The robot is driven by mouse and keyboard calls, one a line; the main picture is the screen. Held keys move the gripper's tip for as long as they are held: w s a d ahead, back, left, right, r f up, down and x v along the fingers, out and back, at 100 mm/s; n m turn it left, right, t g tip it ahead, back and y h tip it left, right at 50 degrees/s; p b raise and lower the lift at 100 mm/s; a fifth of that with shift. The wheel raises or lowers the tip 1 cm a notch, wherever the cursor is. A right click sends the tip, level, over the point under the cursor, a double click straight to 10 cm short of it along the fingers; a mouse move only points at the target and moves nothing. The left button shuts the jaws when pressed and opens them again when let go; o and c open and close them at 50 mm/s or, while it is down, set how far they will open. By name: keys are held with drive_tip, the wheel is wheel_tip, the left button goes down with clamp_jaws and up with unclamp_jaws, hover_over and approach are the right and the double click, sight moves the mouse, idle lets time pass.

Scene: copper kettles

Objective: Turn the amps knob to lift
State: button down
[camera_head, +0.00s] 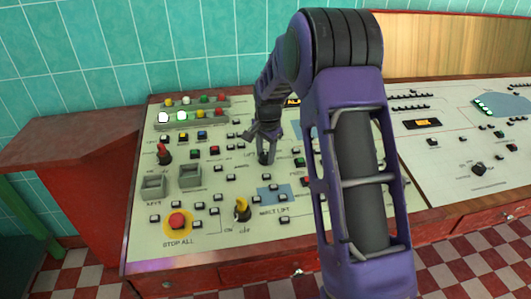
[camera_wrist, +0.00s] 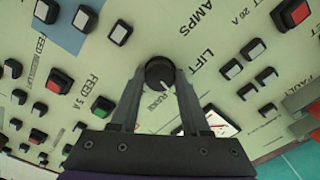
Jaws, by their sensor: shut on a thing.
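The round black amps knob (camera_wrist: 160,74) sits on the cream panel between my two fingers in the wrist view. A small white mark shows near its lower edge, towards a label below that is partly hidden by the fingers. The word LIFT (camera_wrist: 209,62) is printed to its right and FEED 3 A (camera_wrist: 86,96) to its left. AMPS (camera_wrist: 206,18) is printed at upper right. My gripper (camera_wrist: 159,80) is shut on the knob, one finger on each side. In the head view my gripper (camera_head: 265,151) points down at the dark knob (camera_head: 266,159), mostly covered by the fingers.
Several small push buttons surround the knob, including a green one (camera_wrist: 103,106) at left. A meter (camera_wrist: 218,122) lies behind the right finger.

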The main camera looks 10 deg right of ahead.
drive_tip(key=n, duration=0.5)
drive_tip(key=shift+n, duration=0.3)
drive_tip(key=n, duration=0.5)
drive_tip(key=shift+p, duration=0.3)
drive_tip(key=shift+n, duration=0.3)
drive_tip(key=shift+c, duration=1.9)
unclamp_jaws()
drive_tip(key=p+v, duration=0.1)
drive_tip(key=v, duration=1.6)
drive_tip(key=shift+r+p, duration=0.3)
drive_tip(key=shift+d, duration=0.1)
